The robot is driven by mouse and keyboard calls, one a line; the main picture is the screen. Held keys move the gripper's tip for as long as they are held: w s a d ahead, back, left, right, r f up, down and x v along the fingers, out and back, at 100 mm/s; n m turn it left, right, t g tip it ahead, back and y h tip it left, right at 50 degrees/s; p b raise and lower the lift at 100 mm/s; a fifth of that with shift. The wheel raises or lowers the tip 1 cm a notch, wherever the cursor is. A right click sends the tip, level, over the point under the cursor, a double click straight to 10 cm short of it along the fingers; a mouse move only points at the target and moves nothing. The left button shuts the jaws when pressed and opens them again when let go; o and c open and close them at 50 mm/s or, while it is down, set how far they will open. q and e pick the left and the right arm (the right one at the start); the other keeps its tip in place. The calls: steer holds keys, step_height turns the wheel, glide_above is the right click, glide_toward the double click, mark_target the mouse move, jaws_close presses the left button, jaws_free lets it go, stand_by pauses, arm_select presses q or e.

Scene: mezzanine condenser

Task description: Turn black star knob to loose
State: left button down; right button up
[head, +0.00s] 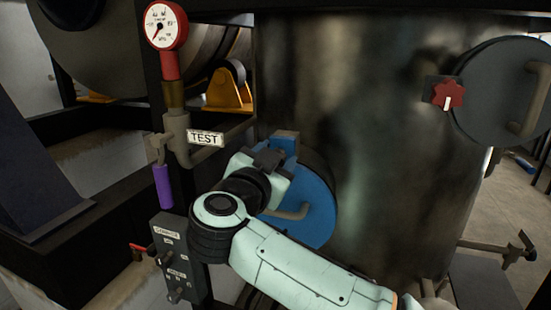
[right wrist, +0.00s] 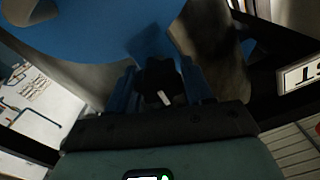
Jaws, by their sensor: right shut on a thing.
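The black star knob (right wrist: 158,78), with a white pointer mark, sits between the two fingers of my right gripper (right wrist: 162,88) in the right wrist view. The fingers are shut on its sides. In the head view my right gripper (head: 272,158) reaches the upper left edge of the round blue cover (head: 318,212), by its blue bracket (head: 286,141); the knob is mostly hidden there by the gripper. The blue cover also shows in the right wrist view (right wrist: 95,25). My left gripper is in neither view.
A red star knob (head: 447,94) sits beside a dark round cover (head: 497,92) at right. Left of my arm stand a pressure gauge (head: 160,27), a TEST tag (head: 205,138), a purple-handled valve (head: 163,187) and a grey switch box (head: 178,258). The large dark tank (head: 385,170) is behind.

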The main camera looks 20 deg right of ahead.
steer(key=shift+n, duration=0.8)
steer(key=shift+r, duration=0.1)
steer(key=o, duration=1)
steer(key=shift+s+a, duration=0.3)
steer(key=shift+a, duration=0.05)
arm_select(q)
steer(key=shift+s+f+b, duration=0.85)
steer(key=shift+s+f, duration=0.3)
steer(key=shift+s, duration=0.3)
arm_select(e)
steer(key=shift+v, duration=6.3)
